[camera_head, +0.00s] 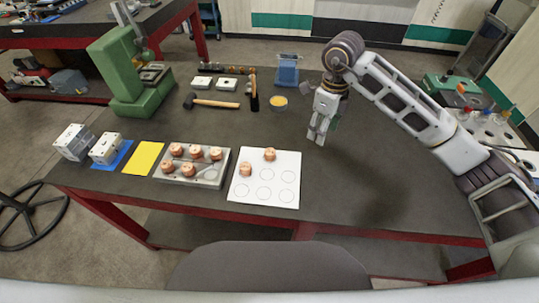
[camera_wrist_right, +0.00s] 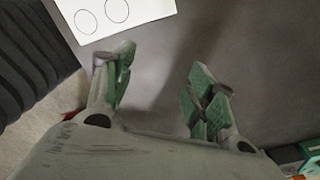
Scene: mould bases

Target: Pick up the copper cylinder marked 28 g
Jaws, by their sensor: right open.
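Several copper cylinders (camera_head: 196,151) sit in the grey holder block (camera_head: 209,174) at the table's middle front. Two more copper cylinders (camera_head: 270,154) stand on the white sheet with drawn circles (camera_head: 264,197), at its upper left and upper middle. The weight marks are too small to read in the head view. My right gripper (camera_head: 319,138) hangs above the table, to the right of the white sheet and apart from every cylinder. In the right wrist view its fingers (camera_wrist_right: 160,95) are spread and empty, with the corner of the sheet (camera_wrist_right: 150,8) at the top. My left gripper is out of view.
A yellow sheet (camera_head: 143,158) and grey mould blocks (camera_head: 106,148) lie left of the holder. A green press (camera_head: 126,75), hammers (camera_head: 213,102), a small yellow dish (camera_head: 279,102) and a blue container (camera_head: 287,70) stand toward the back. The table right of the white sheet is clear.

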